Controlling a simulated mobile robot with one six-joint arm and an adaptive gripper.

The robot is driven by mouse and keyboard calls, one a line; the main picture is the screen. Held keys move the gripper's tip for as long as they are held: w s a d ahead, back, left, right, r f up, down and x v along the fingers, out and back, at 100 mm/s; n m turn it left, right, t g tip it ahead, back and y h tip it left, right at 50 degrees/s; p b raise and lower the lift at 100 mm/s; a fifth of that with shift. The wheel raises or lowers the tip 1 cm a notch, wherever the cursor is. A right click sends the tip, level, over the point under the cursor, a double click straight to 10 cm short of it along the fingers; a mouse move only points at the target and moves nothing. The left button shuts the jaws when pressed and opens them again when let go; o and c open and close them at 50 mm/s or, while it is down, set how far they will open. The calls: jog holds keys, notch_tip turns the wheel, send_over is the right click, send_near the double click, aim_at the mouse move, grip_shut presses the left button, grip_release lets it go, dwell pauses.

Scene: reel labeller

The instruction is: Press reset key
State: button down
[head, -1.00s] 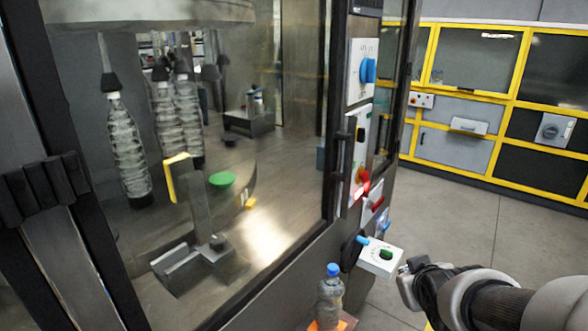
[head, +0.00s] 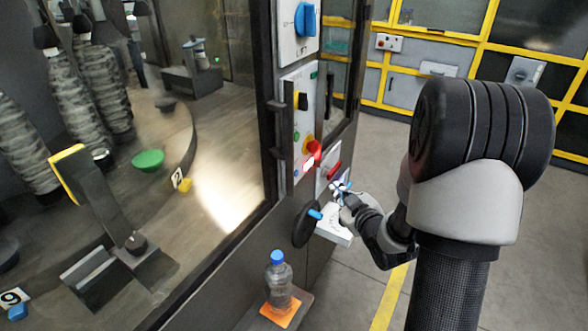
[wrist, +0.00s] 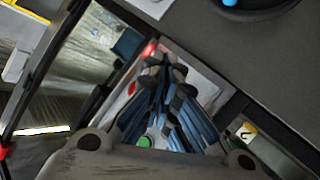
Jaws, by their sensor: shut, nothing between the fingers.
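My gripper (head: 344,192) is shut and empty, beside the front of the machine's control column. It also shows in the wrist view (wrist: 166,64), fingertips together in front of a pale panel. In the head view its tips overlap a small blue part of the lower controls; I cannot tell whether they touch. A green button (wrist: 145,141) shows beside the fingers in the wrist view. No label is readable, so I cannot tell which control is the reset key.
A capped bottle (head: 279,283) stands on an orange pad (head: 279,313) lower left. A blue rotary switch (head: 304,18) sits higher up. Floor is clear to the right.

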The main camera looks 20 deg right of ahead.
jog(key=shift+a, duration=0.1)
send_near(300, 173)
jog(key=w+d, duration=0.1)
jog(key=d, duration=0.1)
jog(key=shift+w+a+f, duration=0.4)
jog(key=shift+w+f, duration=0.05)
jog(key=shift+w, duration=0.2)
jog(key=shift+w+a, duration=0.1)
dwell(1.2)
jog(key=shift+w+a+b, duration=0.2)
jog(key=shift+w+b, duration=0.05)
jog(key=shift+b, duration=0.05)
jog(key=shift+w+a, duration=0.25)
jog(key=shift+w, duration=0.1)
dwell(0.8)
jog(key=shift+s+d+b, duration=0.1)
jog(key=shift+b, duration=0.2)
jog(key=shift+s+d, duration=0.4)
jog(key=shift+s, duration=0.2)
